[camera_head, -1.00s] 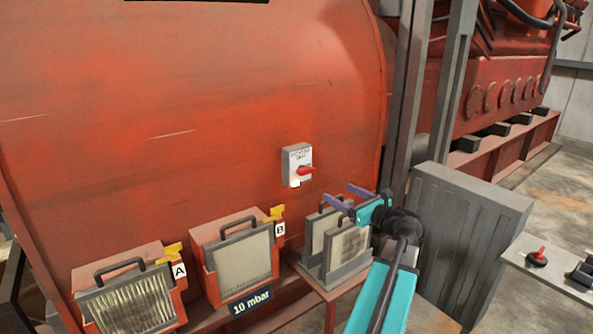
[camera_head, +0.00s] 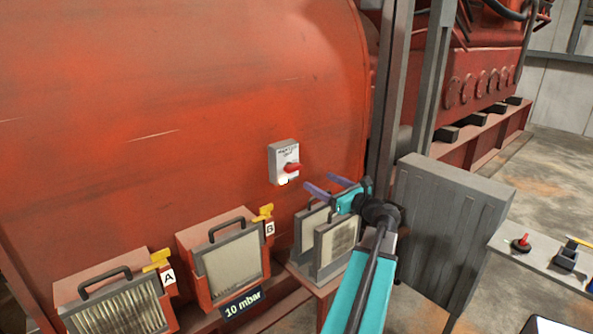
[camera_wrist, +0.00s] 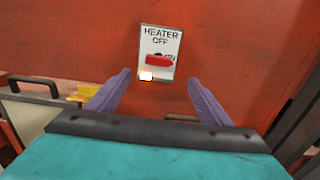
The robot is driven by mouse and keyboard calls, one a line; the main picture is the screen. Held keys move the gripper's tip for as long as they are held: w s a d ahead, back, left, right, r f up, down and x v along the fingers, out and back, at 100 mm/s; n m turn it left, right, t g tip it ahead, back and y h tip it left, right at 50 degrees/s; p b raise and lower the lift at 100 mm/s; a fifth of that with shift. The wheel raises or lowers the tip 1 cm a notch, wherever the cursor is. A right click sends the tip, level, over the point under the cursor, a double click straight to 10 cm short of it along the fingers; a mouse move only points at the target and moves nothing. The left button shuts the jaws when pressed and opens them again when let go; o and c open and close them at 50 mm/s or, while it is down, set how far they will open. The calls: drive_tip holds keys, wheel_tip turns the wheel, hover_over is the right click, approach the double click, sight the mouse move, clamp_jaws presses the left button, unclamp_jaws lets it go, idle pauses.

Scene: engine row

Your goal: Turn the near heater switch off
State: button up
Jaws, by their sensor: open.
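The heater switch (camera_head: 284,162) is a grey-white box with a red handle (camera_head: 292,168) on the red engine wall. In the wrist view the switch plate (camera_wrist: 160,38) reads HEATER OFF at the top, with ON partly hidden at the right. Its red handle (camera_wrist: 159,59) lies level, its end toward the ON mark. A small lamp (camera_wrist: 146,76) at the lower left glows white. My gripper (camera_head: 320,184) is open and empty, a little below and right of the switch. In the wrist view its purple fingers (camera_wrist: 159,88) are spread either side below the plate, apart from it.
Filter boxes A (camera_head: 118,298) and B (camera_head: 230,262) stand below at the left, with yellow valve handles. Framed filters (camera_head: 335,242) stand beneath my gripper. A grey cabinet (camera_head: 450,232) and a side table (camera_head: 545,258) are at the right. The wall around the switch is clear.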

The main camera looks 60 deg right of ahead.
sight(296, 169)
drive_tip(key=p+x, duration=0.3)
drive_tip(key=x, duration=1)
drive_tip(key=shift+a, duration=0.1)
drive_tip(key=shift+c, duration=0.3)
drive_tip(key=c, duration=1)
